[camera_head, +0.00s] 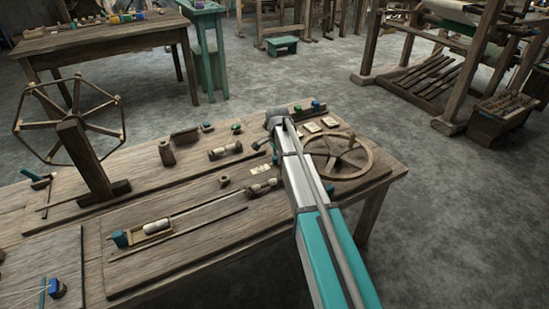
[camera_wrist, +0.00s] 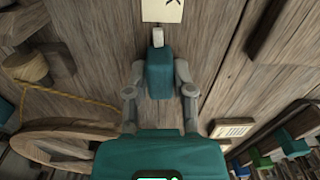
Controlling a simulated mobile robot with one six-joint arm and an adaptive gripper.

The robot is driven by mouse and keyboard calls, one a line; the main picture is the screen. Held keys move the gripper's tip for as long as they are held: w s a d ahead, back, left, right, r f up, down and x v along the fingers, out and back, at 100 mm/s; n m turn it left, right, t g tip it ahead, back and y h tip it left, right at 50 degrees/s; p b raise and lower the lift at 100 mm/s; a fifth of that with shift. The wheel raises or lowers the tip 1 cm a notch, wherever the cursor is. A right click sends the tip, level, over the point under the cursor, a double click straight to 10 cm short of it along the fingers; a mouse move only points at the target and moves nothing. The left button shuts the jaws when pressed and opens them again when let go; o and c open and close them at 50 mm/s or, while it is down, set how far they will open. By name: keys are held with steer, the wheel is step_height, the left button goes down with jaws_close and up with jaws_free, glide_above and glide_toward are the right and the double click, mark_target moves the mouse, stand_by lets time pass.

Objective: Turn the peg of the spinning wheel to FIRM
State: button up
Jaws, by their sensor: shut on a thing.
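The spinning wheel's wooden wheel (camera_head: 338,157) lies flat on the right part of the table, and part of its rim (camera_wrist: 60,137) shows at lower left in the wrist view. In the wrist view a teal block-shaped peg (camera_wrist: 158,75) with a pale tip (camera_wrist: 157,37) points up the picture, towards a pale card (camera_wrist: 162,10) with a dark mark. My gripper (camera_wrist: 159,82) is shut on the peg, one finger on each side. In the head view the arm hides the peg and most of the gripper. The card's lettering is cut off, so I cannot read the setting.
The table (camera_head: 385,172) also holds several spools, a small shuttle-like frame (camera_head: 152,232) and an upright spoked reel (camera_head: 72,135) at left. Small cards (camera_head: 311,127) and coloured spools lie behind the arm. A cord (camera_wrist: 75,95) runs beside the wheel. Open floor lies to the right.

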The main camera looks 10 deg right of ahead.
steer(key=shift+s+n, duration=0.15)
steer(key=shift+n, duration=0.6)
steer(key=shift+s+n, duration=0.15)
steer(key=shift+n, duration=0.6)
steer(key=o, duration=0.9)
steer(key=shift+w, duration=0.1)
steer(key=shift+r, duration=0.1)
step_height(320, 180, up, 7)
steer(key=p, duration=0.7)
steer(key=shift+w, duration=0.1)
